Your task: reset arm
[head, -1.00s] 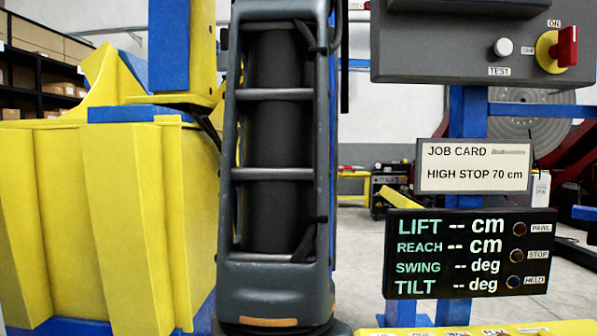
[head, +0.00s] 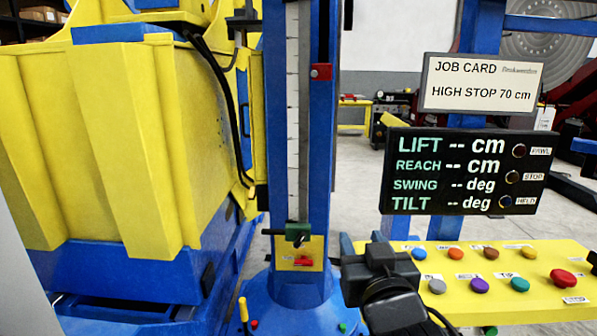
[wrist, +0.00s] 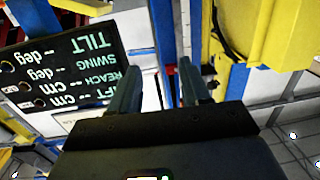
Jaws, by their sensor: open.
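My gripper (wrist: 160,68) shows in the wrist view with its two dark fingers apart and nothing between them. In the head view, a dark part of my arm (head: 385,285) is low in the middle, in front of the yellow button panel (head: 520,272); the fingers cannot be made out clearly there. The black display (head: 465,172) reads dashes for lift, reach, swing and tilt, and its three lamps look dark. It shows upside down at the left of the wrist view (wrist: 60,70). The job card (head: 480,84) reads HIGH STOP 70 cm.
A blue column (head: 323,140) with a scale (head: 293,120) and a red marker (head: 321,72) stands in the middle. A large yellow body (head: 110,140) on a blue base fills the left. Several coloured buttons sit on the panel. Grey floor shows behind.

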